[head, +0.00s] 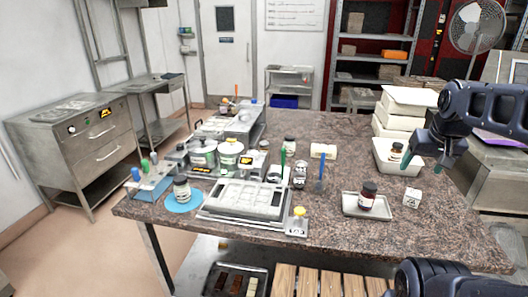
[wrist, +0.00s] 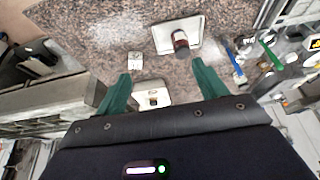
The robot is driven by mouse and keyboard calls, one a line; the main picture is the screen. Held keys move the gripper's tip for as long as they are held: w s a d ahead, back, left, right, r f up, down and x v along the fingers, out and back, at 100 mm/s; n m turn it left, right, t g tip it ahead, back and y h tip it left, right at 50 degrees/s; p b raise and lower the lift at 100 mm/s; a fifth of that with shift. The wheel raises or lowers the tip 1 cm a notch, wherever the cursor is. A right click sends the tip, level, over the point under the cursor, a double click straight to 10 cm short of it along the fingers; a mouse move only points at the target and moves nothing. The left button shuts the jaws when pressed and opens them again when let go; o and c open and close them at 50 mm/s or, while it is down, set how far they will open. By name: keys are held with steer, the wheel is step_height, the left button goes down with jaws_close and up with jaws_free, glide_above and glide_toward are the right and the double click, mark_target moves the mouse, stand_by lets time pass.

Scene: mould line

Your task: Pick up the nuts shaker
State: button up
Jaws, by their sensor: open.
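I see several small jars, and their labels are too small to tell which is the nuts shaker. A dark red-brown jar (head: 367,195) stands upright on a small pale tray (head: 350,212); it also shows in the wrist view (wrist: 181,40). A brown jar with a pale label (head: 396,151) stands in a deeper white tray (head: 381,158); it also shows in the wrist view (wrist: 153,97). A small clear shaker-like jar (head: 299,176) stands near the mould. My gripper (head: 428,161) is open and empty, above the deeper tray's right side. Its green fingers (wrist: 163,72) spread in the wrist view.
A white cube (head: 412,197) sits beside the small tray. A pale mould (head: 247,198), a jar on a blue mat (head: 181,190) and tins (head: 203,153) crowd the left. White boxes (head: 405,102) are stacked behind the deeper tray. The front right tabletop is clear.

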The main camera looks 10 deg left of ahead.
steer(key=w+a+r+m+g, duration=0.1)
steer(key=w+a+r+m, duration=0.2)
steer(key=w, duration=0.5)
steer(key=w+a+r+m, duration=0.2)
steer(key=w+a, duration=0.3)
steer(key=w, duration=0.4)
steer(key=w+a+r+m+g, duration=0.1)
steer(key=w+a+r+m, duration=0.2)
steer(key=w, duration=0.5)
steer(key=m+g, duration=0.3)
steer(key=m, duration=0.8)
glide_above(264, 142)
steer(key=f, duration=2.3)
steer(key=shift+s+d, duration=0.25)
steer(key=shift+d, duration=0.05)
steer(key=shift+a+f, duration=0.3)
steer(key=shift+f, duration=0.05)
steer(key=shift+d+f, duration=0.1)
steer(key=shift+f, duration=5.1)
steer(key=c, duration=1.1)
